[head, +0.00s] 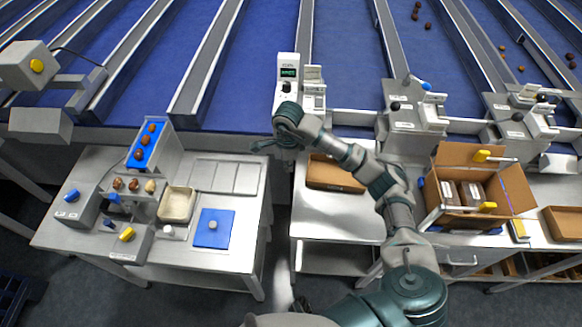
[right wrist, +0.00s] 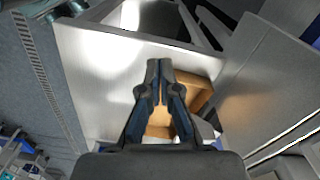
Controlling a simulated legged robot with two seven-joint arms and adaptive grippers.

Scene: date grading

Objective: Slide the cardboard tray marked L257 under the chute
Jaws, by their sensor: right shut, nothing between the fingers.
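A brown cardboard tray (head: 335,184) lies on the light metal table (head: 335,222) in the middle of the head view. No marking L257 can be read on it. My right gripper (head: 266,145) is left of the tray, beyond the table's left edge in the head view. It is shut and empty. In the right wrist view, its closed fingers (right wrist: 160,75) cover part of the tray (right wrist: 200,100). Contact with the tray cannot be told. A white unit with a green display (head: 288,72) stands behind; which part is the chute is unclear. My left gripper is not seen.
A bench at left holds a blue pad (head: 213,228), a cream bin (head: 177,204) and a raised blue chute of dates (head: 149,146). An open carton (head: 447,156) stands on the bench at right. The table front of the tray is clear.

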